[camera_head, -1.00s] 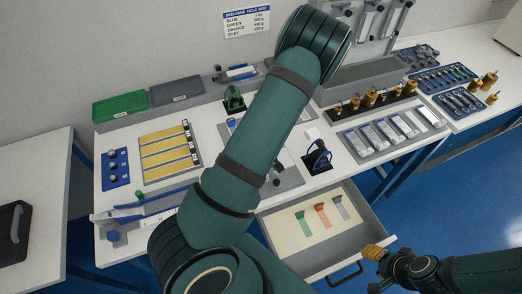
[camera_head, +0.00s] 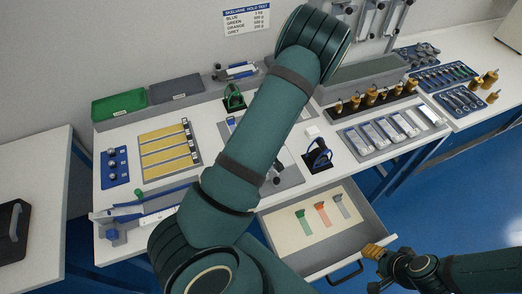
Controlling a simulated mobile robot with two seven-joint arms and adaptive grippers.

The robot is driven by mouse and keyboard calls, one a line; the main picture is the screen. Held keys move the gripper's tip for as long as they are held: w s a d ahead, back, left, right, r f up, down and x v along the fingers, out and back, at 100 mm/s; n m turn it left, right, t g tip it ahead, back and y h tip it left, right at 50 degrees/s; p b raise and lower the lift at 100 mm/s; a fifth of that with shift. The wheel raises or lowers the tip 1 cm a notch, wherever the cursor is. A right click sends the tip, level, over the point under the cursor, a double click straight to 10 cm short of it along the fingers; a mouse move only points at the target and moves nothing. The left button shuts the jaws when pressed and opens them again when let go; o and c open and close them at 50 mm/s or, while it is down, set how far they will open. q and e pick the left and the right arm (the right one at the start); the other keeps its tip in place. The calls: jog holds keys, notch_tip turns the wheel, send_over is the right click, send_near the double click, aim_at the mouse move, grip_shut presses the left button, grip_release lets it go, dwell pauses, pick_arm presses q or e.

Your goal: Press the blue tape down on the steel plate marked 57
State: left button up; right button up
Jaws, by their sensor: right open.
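My right gripper (camera_head: 373,268) is at the lower right, open, in front of the open drawer. A tan block shows at its upper finger. My left arm crosses the middle of the view and hides part of the table; its gripper does not show. No blue tape strip is clearly visible. The drawer (camera_head: 374,232) holds a green strip (camera_head: 304,221), an orange strip (camera_head: 322,213) and a grey strip (camera_head: 342,206). Several steel plates (camera_head: 386,130) lie in a grey tray at the right. I cannot read a 57 on any plate.
A blue loop-shaped item (camera_head: 318,155) stands behind the drawer. Brass weights (camera_head: 369,98) stand in a dark rack. A board with yellow strips (camera_head: 166,150), a blue knob holder (camera_head: 114,168) and a green tray (camera_head: 119,104) are at the left. Blue floor is free at the right.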

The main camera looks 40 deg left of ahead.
pick_arm(q)
jog(key=shift+f, duration=0.2)
jog(key=o, duration=0.9)
jog(key=shift+r, duration=0.1)
jog(key=v, duration=1.2)
jog(key=shift+s, duration=0.15)
